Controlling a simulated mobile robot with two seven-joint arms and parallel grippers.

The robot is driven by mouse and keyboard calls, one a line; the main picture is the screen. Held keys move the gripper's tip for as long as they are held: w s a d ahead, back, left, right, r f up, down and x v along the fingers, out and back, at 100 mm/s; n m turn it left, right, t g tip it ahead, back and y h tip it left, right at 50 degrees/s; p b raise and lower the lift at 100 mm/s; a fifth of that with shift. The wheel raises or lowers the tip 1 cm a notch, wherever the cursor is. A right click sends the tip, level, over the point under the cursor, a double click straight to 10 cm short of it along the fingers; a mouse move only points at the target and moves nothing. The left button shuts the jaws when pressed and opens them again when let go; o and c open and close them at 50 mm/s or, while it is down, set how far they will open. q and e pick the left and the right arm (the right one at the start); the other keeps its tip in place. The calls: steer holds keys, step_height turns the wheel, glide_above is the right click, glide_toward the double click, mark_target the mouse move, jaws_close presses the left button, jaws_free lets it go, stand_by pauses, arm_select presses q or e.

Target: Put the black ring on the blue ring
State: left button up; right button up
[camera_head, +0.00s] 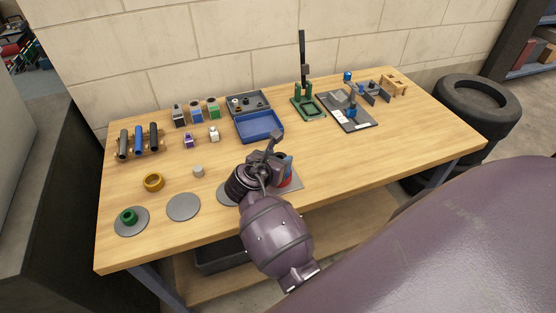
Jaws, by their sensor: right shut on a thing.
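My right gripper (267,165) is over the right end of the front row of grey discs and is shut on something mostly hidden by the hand. No black ring shows clearly anywhere else, so the held thing appears to be the black ring. The hand covers most of this stack. I cannot tell whether the held thing touches the blue ring. My left gripper is not in view.
A green ring (129,215) sits on the left grey disc; another disc (183,207) is empty. An orange ring (153,182) and a small grey cylinder (198,171) are nearby. A blue open case (261,126), green press (308,105) and rack of tubes (138,141) stand behind.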

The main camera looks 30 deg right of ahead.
steer(key=o, duration=0.6)
steer(key=shift+f, duration=0.15)
steer(key=o, duration=0.4)
steer(key=shift+o, duration=0.2)
